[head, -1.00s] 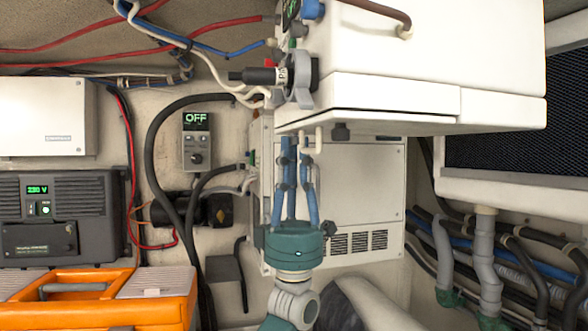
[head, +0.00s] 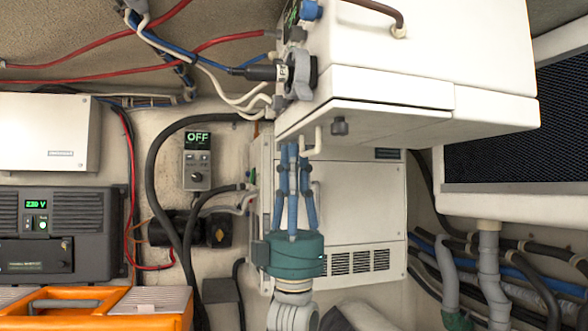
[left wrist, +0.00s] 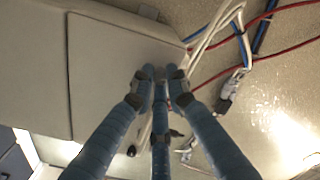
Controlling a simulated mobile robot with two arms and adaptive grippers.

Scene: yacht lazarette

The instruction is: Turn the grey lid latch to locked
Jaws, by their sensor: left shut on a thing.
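The white box (head: 420,60) hangs at upper right in the head view, its underside facing down. My left gripper (head: 291,146) points straight up, its blue fingertips drawn together at the left end of that underside. In the left wrist view the fingertips (left wrist: 160,76) meet against the pale panel (left wrist: 115,70). They are shut on a small part there, which the fingers almost wholly hide; by its place it is the grey lid latch, but its position cannot be read. My right gripper is not in view.
A grey round fitting (head: 301,76) with a black plug is on the box's left side. Cables run at left; an orange toolbox (head: 95,318) stands at lower left.

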